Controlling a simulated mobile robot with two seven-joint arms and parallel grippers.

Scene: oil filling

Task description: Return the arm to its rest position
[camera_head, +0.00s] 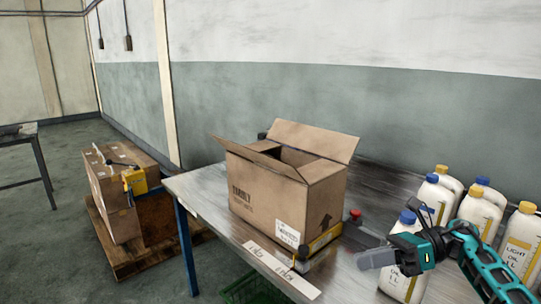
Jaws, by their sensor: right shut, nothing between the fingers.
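My right gripper (378,257) is at the lower right in the head view, at the end of my teal and black arm. Its fingers are shut with nothing between them and point left, above the table (218,180). It is in front of a white oil bottle with a blue cap (407,217) and hides part of that bottle. Whether it touches the bottle I cannot tell. An open cardboard box (262,205) stands on the table to the left of the gripper; its inside is mostly hidden. My left gripper is not in view.
Several white oil bottles (478,212) with blue and yellow caps crowd the table's right side. A red knob (355,214) is beside the box. Closed cartons (113,190) sit on a wooden pallet (150,262) at left. A green crate (250,290) is below the table edge.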

